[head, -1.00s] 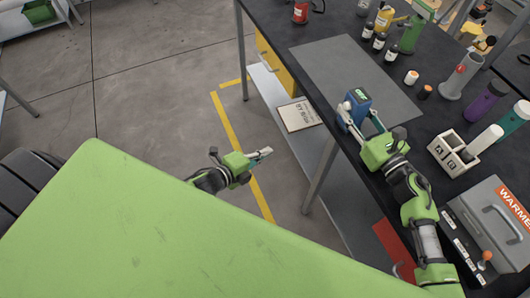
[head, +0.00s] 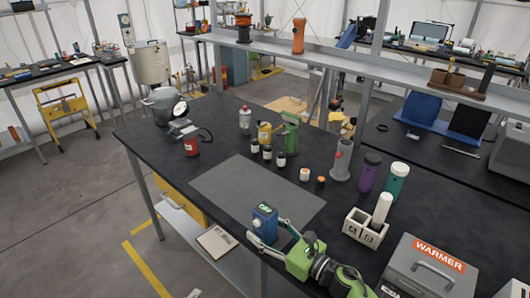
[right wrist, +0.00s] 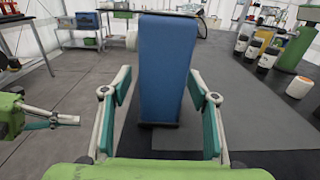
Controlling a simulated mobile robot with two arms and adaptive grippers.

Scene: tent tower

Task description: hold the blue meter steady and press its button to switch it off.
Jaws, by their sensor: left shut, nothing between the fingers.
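The blue meter (head: 264,222) stands upright near the front edge of the dark bench, with a small lit display on top. A pale round part shows on its side; it also sticks out at the left of the meter (right wrist: 167,70) in the right wrist view. My right gripper (head: 272,236) reaches to the meter, one finger on each side. In the right wrist view its fingers (right wrist: 161,85) are apart, with a thin gap at the left one. My left gripper (right wrist: 72,120) is shut and empty, off to the left, clear of the meter.
A grey mat (head: 255,190) lies behind the meter. A white two-slot holder (head: 365,231) and a grey WARMER box (head: 428,272) stand to the right. Small bottles (head: 267,153) and a green device (head: 290,132) are beyond the mat. A clipboard (head: 217,240) lies on the lower shelf.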

